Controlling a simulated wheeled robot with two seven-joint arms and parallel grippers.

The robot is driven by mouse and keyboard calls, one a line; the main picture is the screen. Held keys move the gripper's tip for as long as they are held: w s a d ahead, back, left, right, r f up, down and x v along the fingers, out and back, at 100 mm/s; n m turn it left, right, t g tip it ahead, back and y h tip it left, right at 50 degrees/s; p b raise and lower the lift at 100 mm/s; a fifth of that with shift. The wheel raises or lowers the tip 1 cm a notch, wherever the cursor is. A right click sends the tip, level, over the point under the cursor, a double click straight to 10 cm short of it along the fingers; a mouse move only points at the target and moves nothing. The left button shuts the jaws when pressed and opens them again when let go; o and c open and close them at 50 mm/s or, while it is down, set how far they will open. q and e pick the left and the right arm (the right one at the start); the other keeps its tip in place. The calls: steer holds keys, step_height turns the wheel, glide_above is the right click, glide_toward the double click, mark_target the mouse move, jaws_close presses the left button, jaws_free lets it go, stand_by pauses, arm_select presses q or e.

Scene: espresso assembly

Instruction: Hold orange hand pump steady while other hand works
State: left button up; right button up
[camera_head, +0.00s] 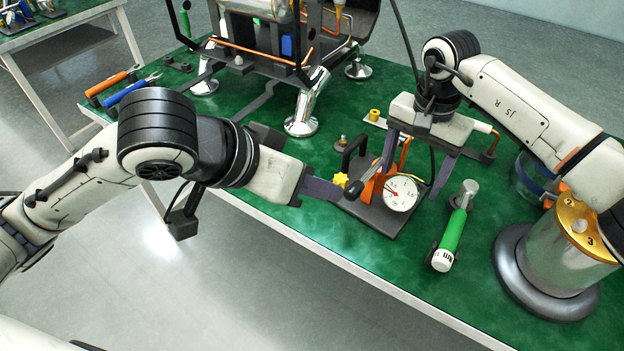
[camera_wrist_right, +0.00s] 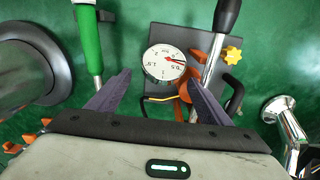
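The orange hand pump (camera_head: 377,182) stands on a dark base plate (camera_head: 372,213) near the table's front edge. Its round white gauge (camera_head: 400,194) faces up, and a metal lever ends in a black handle (camera_head: 353,190). My left gripper (camera_head: 335,189) has its purple fingertips at the black handle; whether they grip it is unclear. My right gripper (camera_head: 413,183) is open above the pump. In the right wrist view, the gauge (camera_wrist_right: 164,62) shows between its spread fingers (camera_wrist_right: 160,78), and the orange body (camera_wrist_right: 186,90) is partly hidden behind one finger. The black handle (camera_wrist_right: 228,14) lies outside the fingers.
A green-handled tool (camera_head: 452,232) lies right of the pump. A gold-topped cylinder (camera_head: 570,245) on a round base stands further right. The metal machine's leg (camera_head: 302,112) is behind left. Orange and blue-handled tools (camera_head: 125,92) lie at the left. A yellow knob (camera_head: 341,179) is beside the pump.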

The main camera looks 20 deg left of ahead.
steer(key=shift+a+f, duration=0.1)
steer(key=shift+a, duration=0.1)
steer(key=shift+r, duration=0.4)
step_height(320, 180, up, 11)
steer(key=shift+d+r, duration=0.15)
